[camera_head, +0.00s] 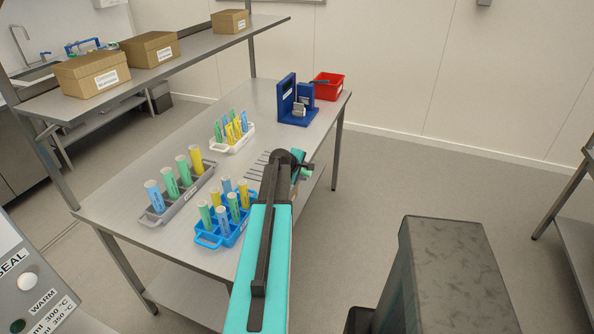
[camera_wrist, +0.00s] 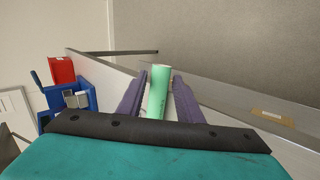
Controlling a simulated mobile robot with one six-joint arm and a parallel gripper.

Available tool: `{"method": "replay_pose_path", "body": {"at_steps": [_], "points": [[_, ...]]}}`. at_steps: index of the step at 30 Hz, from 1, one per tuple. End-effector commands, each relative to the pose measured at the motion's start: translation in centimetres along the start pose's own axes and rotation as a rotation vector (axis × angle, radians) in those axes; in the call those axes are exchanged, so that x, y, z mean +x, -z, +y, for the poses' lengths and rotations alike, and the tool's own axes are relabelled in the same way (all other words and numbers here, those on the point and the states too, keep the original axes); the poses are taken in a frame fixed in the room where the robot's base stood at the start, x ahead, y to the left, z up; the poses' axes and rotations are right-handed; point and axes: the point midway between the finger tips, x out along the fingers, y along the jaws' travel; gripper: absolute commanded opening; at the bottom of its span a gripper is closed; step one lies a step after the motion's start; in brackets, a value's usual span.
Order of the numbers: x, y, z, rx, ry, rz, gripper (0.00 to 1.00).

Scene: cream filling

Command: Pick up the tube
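A green tube (camera_wrist: 158,92) stands between the two fingers of my gripper (camera_wrist: 160,88) in the wrist view. The fingers appear closed against its sides, and its lower part is hidden behind the dark gripper body. In the head view my gripper (camera_head: 301,165) is over the right side of the table, apart from the racks; my arm hides much of it. Other tubes stand in a grey rack (camera_head: 158,217), a blue rack (camera_head: 207,239) and a white rack (camera_head: 222,148). They are green, blue and yellow.
A blue device (camera_head: 288,103) and a red bin (camera_head: 329,88) stand at the table's far end. A shelf (camera_head: 195,45) with cardboard boxes runs above the table's left side. The steel table (camera_head: 120,208) has bare surface around the racks.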

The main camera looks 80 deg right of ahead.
Motion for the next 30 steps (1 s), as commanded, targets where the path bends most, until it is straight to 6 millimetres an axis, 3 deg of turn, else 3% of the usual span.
{"method": "replay_pose_path", "body": {"at_steps": [3,9,22,30], "points": [[0.0,0.0,0.0,0.000,0.000,0.000,0.31],[0.0,0.0,0.0,0.000,0.000,0.000,0.02],[-0.2,0.1,0.1,0.000,-0.001,0.001,0.01],[-1.2,0.1,1.2,0.000,-0.001,0.001,0.01]]}}
